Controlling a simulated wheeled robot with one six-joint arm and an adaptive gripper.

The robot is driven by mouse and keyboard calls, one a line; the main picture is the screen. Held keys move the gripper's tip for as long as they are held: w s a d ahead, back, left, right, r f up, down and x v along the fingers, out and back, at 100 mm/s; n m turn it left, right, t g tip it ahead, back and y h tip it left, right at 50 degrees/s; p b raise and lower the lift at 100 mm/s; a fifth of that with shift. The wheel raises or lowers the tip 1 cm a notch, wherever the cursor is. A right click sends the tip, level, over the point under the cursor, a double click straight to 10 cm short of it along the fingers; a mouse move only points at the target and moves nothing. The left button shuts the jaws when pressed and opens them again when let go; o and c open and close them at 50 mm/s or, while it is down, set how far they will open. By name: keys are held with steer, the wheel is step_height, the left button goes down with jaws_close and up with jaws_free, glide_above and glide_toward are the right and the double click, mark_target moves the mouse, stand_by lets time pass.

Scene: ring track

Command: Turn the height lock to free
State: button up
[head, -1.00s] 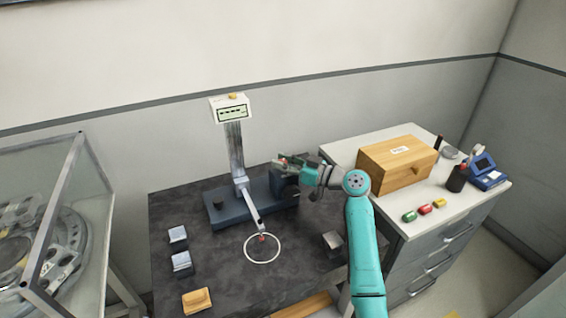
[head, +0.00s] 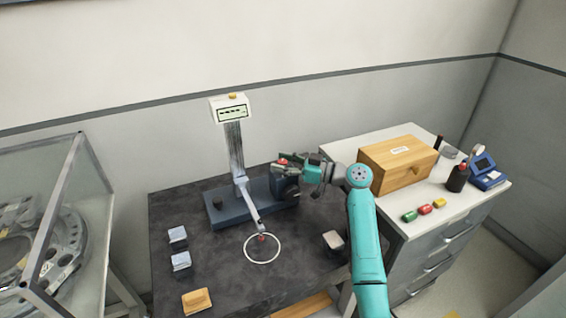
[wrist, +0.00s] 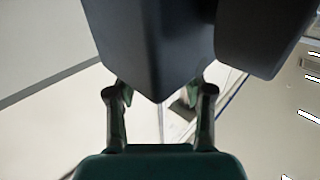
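A measuring stand with a dark blue base (head: 228,213), a ribbed column (head: 234,150) and a display head (head: 231,108) stands on the dark bench. A dark housing (head: 287,190) with a round part on its side is at the base's right end. I cannot make out the height lock or its setting for certain. My gripper (head: 285,164) is just above and behind this housing, by a small red spot. In the wrist view my two fingers (wrist: 160,98) are spread, with a large dark body (wrist: 155,50) in front of and between them; contact cannot be told.
A white ring (head: 262,261) lies in front of the stand, below its arm. A wooden box (head: 398,166) stands on the cabinet at right. A glass case (head: 60,200) is at far left.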

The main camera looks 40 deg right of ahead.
steer(key=v, duration=1.2)
steer(key=shift+s, duration=0.1)
